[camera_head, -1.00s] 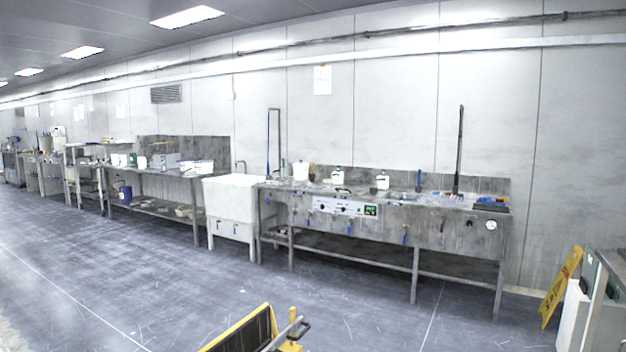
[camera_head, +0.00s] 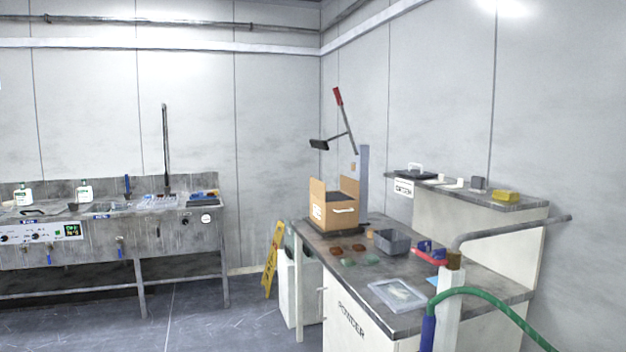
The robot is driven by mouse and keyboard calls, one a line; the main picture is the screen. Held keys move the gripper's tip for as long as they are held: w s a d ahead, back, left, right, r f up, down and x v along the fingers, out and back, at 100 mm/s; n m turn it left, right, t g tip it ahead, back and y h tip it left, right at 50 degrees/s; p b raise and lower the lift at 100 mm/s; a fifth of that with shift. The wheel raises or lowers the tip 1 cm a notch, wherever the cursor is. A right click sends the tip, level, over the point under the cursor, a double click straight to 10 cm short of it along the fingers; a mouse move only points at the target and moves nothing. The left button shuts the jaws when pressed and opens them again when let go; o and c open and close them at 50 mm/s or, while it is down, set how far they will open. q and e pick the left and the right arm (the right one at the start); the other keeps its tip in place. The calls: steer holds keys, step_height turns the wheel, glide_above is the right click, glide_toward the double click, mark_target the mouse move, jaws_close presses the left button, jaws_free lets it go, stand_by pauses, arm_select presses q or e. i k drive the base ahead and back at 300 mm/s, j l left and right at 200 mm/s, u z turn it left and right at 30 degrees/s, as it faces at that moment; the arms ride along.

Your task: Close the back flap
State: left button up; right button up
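A cardboard box (camera_head: 337,212) stands upright near the far left corner of the worktop on the right. Two of its flaps stand up, a tall one on its left side (camera_head: 317,196) and one at its right rear (camera_head: 350,187). The top between them looks dark. I cannot tell for sure which one is the back flap. Neither of my grippers shows in the head view.
The worktop (camera_head: 393,322) also bears a grey bin (camera_head: 392,242), a red tray (camera_head: 431,256) and a flat clear bag (camera_head: 397,293). A lever press (camera_head: 361,180) rises behind the box. A green hose (camera_head: 488,299) crosses the front. A yellow sign (camera_head: 272,262) stands left of the worktop.

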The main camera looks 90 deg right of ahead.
mark_target(347, 185)
steer(key=l+z, duration=0.1)
steer(key=z, duration=0.7)
steer(key=i+l+z, duration=0.1)
steer(key=z, duration=0.3)
steer(key=l+z, duration=0.1)
steer(key=z, duration=0.3)
steer(key=i+z, duration=0.15)
steer(key=z, duration=0.25)
steer(key=i+l+z, duration=0.1)
steer(key=z, duration=0.3)
steer(key=i+j+z, duration=0.1)
steer(key=i+z, duration=0.15)
steer(key=z, duration=0.15)
steer(key=i+j+z, duration=0.3)
steer(key=i+z, duration=0.15)
steer(key=i, duration=0.2)
steer(key=i+j, duration=0.2)
